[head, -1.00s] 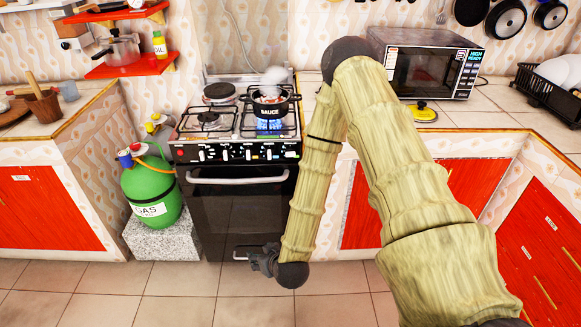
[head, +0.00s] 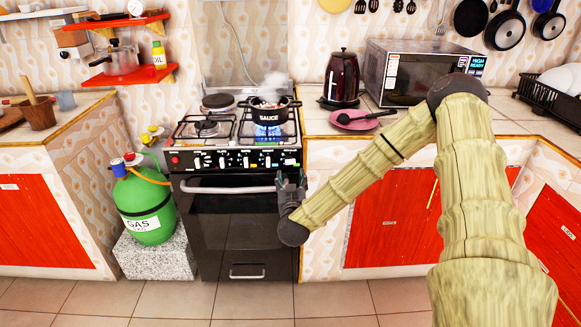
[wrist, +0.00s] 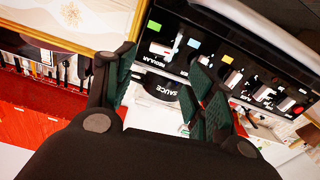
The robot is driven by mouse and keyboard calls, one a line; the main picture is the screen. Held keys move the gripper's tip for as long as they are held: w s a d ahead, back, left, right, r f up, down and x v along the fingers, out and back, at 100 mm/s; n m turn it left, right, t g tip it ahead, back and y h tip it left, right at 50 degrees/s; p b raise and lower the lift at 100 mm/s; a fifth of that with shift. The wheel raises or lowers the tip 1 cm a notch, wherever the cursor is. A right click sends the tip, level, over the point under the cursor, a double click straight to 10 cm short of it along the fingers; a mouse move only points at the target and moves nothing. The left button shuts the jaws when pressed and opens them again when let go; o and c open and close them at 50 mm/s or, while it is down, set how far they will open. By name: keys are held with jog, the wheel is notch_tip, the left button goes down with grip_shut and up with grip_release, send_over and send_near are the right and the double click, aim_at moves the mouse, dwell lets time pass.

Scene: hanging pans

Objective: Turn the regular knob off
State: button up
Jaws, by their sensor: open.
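The black stove control panel (head: 235,159) carries a row of white knobs. In the wrist view, the nearest white knob (wrist: 160,48) is by a label (wrist: 152,85) that seems to read REGULAR, at the panel's right end in the head view. Other knobs (wrist: 232,78) run off to the right in the wrist view. My gripper (head: 291,179) is just below and in front of the panel's right end. In the wrist view its fingers (wrist: 165,75) are spread, with nothing held between them. No contact with a knob shows.
A black SAUCE pot (head: 268,110) steams over a blue flame. The oven handle (head: 228,189) runs just under the panel. A green gas bottle (head: 145,208) stands left of the stove. A kettle (head: 343,78) and pink plate (head: 352,119) sit on the right counter.

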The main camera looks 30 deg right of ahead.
aim_at(291, 163)
jog(key=x, duration=0.9)
jog(key=shift+w, duration=0.15)
jog(key=c, duration=1)
